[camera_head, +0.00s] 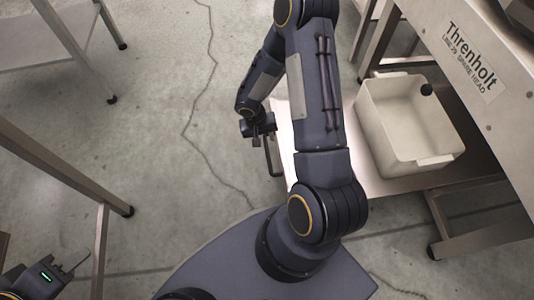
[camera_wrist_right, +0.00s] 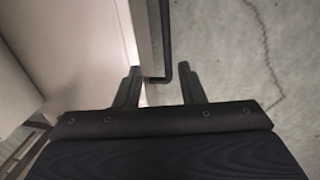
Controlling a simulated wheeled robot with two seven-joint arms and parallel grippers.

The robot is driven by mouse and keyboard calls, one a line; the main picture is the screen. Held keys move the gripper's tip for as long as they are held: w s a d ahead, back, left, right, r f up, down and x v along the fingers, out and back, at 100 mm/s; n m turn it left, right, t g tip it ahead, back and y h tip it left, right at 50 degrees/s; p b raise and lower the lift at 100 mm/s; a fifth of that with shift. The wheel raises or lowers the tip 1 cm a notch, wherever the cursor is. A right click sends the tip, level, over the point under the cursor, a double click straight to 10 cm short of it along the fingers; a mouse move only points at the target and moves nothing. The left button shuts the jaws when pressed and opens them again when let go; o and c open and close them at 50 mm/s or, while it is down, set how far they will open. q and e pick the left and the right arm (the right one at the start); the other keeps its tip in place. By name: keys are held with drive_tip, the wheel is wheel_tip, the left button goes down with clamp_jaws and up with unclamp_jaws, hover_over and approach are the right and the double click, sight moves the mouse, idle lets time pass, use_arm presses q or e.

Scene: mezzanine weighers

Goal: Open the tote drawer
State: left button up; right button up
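The tote drawer (camera_head: 376,185) is a pale tray at the right in the head view, partly hidden by my right arm. A cream tote (camera_head: 378,112) stands on it. Its dark bar handle (camera_head: 270,158) is on the left side; the handle (camera_wrist_right: 166,45) also shows in the right wrist view beside the pale drawer front (camera_wrist_right: 148,45). My right gripper (camera_head: 257,133) is at the handle; in its wrist view the open fingers (camera_wrist_right: 160,88) are on either side of the bar, with gaps. My left gripper (camera_head: 72,268) is at the lower left, away from the drawer; its finger opening is unclear.
A metal bench with a "Threnholt" label (camera_head: 470,60) overhangs the drawer's right side. Its caster legs stand on the floor. Other metal stands are at the upper left (camera_head: 40,50) and left (camera_head: 60,165). The cracked concrete floor (camera_head: 200,130) between them is clear.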

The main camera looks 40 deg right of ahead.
approach(268, 157)
drive_tip(key=f+b, duration=0.1)
drive_tip(key=f, duration=0.1)
drive_tip(key=d+f+b, duration=0.1)
drive_tip(key=f, duration=0.2)
drive_tip(key=f+b, duration=0.1)
drive_tip(key=f, duration=0.2)
drive_tip(key=shift+s+d, duration=0.15)
drive_tip(key=shift+s, duration=0.15)
clamp_jaws()
